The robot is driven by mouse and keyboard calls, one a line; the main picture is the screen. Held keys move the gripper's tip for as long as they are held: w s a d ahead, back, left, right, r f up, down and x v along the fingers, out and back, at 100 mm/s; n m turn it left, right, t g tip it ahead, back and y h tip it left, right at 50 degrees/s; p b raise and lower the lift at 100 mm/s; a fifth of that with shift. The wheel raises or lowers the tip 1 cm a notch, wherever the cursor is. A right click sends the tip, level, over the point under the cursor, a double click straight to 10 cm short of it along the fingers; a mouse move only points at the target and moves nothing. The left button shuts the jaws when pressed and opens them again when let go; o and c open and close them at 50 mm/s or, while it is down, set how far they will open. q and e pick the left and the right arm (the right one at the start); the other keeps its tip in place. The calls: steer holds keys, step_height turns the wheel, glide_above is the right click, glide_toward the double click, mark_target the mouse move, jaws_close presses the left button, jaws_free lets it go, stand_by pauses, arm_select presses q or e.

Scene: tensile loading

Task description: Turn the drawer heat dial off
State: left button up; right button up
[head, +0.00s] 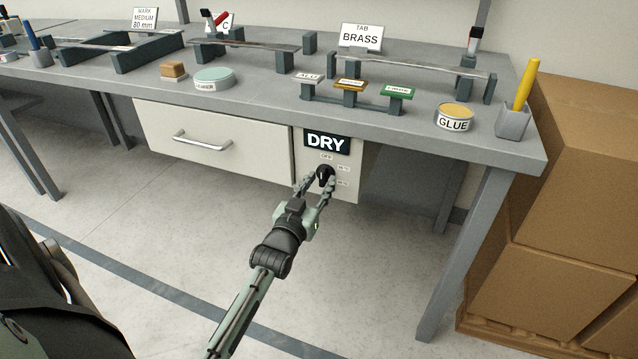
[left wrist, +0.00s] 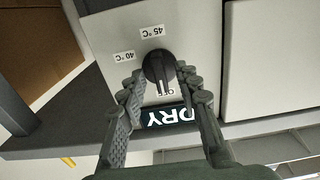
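The black heat dial (head: 325,174) sits on the pale panel under the DRY sign (head: 327,142), right of the drawer (head: 215,142). The left wrist view shows the dial (left wrist: 157,67) upside down, with its white pointer line towards the OFF label (left wrist: 165,92). The 40 °C (left wrist: 124,57) and 45 °C (left wrist: 153,31) labels lie away from the pointer. My left gripper (head: 318,182) is open, with one finger on each side of the dial. The fingertips are very close to it; firm contact is not clear. My right gripper is not in view.
The drawer is closed, with a metal handle (head: 202,143). The grey bench top (head: 270,105) overhangs the panel and carries a glue tin (head: 454,118), coloured tabs and fixtures. A bench leg (head: 463,255) and cardboard boxes (head: 580,170) stand to the right. The floor in front is clear.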

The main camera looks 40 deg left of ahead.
arm_select(q)
steer(key=v, duration=1.1)
steer(key=shift+s, duration=0.4)
steer(key=shift+f, duration=0.1)
steer(key=s+d+f+m+g+h, duration=0.1)
steer(key=s+d+f+g+h, duration=0.15)
steer(key=f, duration=0.75)
steer(key=s+d+f+m+g+h, duration=0.1)
steer(key=d+f+g, duration=0.25)
steer(key=f, duration=0.75)
steer(key=s+f+m+g, duration=0.2)
steer(key=s+f+g, duration=0.7)
steer(key=s+f, duration=0.7)
steer(key=shift+d+m, duration=0.3)
steer(key=shift+m, duration=0.1)
steer(key=shift+y, duration=0.25)
